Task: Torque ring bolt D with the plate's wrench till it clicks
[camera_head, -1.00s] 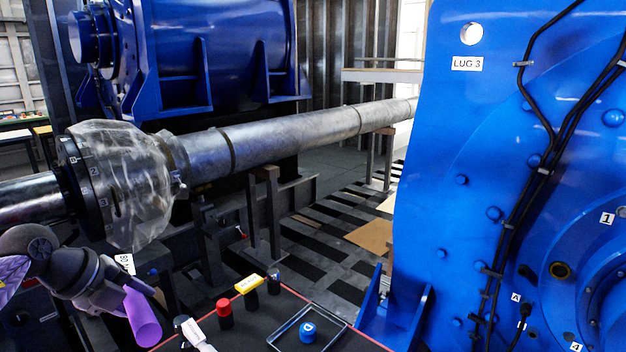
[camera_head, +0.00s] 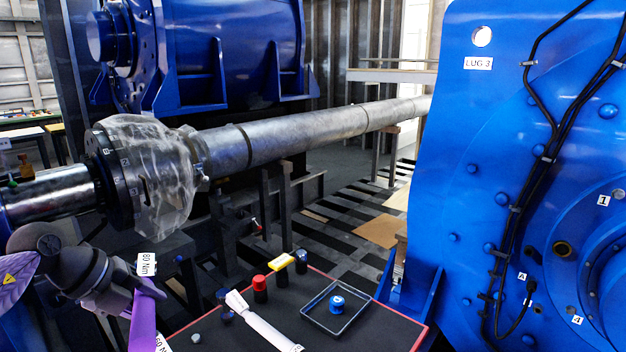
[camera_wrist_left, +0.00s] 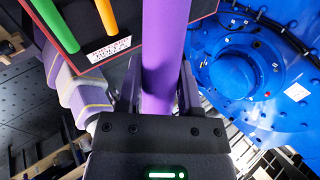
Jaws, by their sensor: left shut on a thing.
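My left gripper (camera_head: 128,304) is shut on a purple wrench handle (camera_head: 143,322) at the lower left of the head view. In the left wrist view the purple handle (camera_wrist_left: 164,60) stands between the two fingers (camera_wrist_left: 160,95). A white tag reading 80 Nm (camera_head: 147,264) shows right by the gripper. The wrench's working end cannot be made out. A blue motor housing (camera_head: 465,200) fills the right side, with labels A, 1 and 4. I cannot pick out ring bolt D. My right gripper is not in view.
A plastic-wrapped coupling (camera_head: 165,175) and a long shaft (camera_head: 300,128) lie behind.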

